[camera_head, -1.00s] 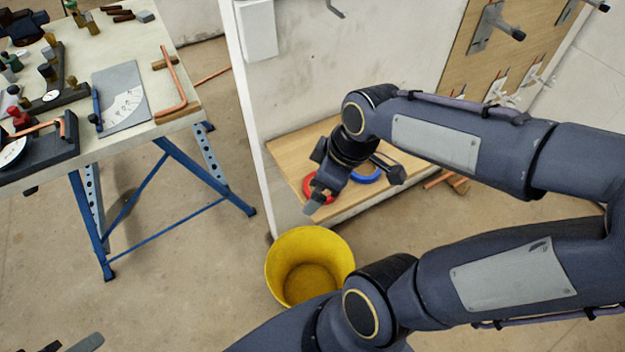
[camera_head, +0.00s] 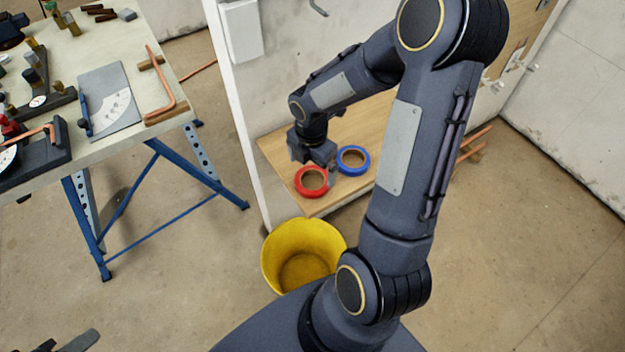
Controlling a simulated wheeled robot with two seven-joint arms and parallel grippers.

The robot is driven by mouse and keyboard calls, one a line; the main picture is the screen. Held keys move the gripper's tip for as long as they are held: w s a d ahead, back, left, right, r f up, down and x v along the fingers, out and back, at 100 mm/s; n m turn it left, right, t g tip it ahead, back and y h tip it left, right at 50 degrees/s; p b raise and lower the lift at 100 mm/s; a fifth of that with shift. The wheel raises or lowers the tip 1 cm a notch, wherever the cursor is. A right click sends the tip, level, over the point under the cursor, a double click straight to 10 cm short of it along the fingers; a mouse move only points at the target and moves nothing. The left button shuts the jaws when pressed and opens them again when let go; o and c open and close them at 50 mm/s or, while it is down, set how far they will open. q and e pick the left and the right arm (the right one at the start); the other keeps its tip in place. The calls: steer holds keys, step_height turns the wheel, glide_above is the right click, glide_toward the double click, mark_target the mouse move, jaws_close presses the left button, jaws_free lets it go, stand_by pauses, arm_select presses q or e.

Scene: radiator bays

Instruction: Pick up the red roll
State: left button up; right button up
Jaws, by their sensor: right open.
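The red roll (camera_head: 299,186) is a ring of tape lying flat on the wooden shelf (camera_head: 283,160) in the bay, close to its front edge. My right gripper (camera_head: 322,172) is open, just above and behind the red roll, with its fingers pointing down. One finger overlaps the roll's far right side in the picture; I cannot tell whether it touches. A blue roll (camera_head: 353,174) lies to the right of the red one. At the bottom left, a grey piece (camera_head: 78,341) looks like part of my left gripper; its jaws are not clear.
A yellow bucket (camera_head: 275,262) stands on the floor in front of the shelf. A white partition (camera_head: 236,120) edges the bay on the left. A workbench (camera_head: 110,148) with tools and copper pipes stands at left. Copper pipes (camera_head: 474,140) lie right of my arm.

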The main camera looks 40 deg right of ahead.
mark_target(313, 183)
step_height(313, 183, down, 4)
steer(key=shift+s+d+f, duration=0.1)
steer(key=shift+s+f, duration=0.05)
steer(key=shift+f, duration=0.1)
steer(key=c, duration=0.8)
steer(key=shift+r, duration=0.15)
steer(key=shift+c, duration=0.2)
steer(key=shift+r, duration=0.3)
step_height(313, 183, up, 2)
steer(key=shift+r, duration=0.15)
steer(key=s+r, duration=0.1)
steer(key=r, duration=0.1)
steer(key=s+r, duration=0.3)
steer(key=shift+s+d+r, duration=0.2)
steer(key=shift+s+r, duration=0.15)
steer(key=shift+r, duration=0.05)
steer(key=s+r, duration=0.4)
steer(key=s, duration=0.5)
steer(key=shift+s+d, duration=0.2)
steer(key=shift+d, duration=0.05)
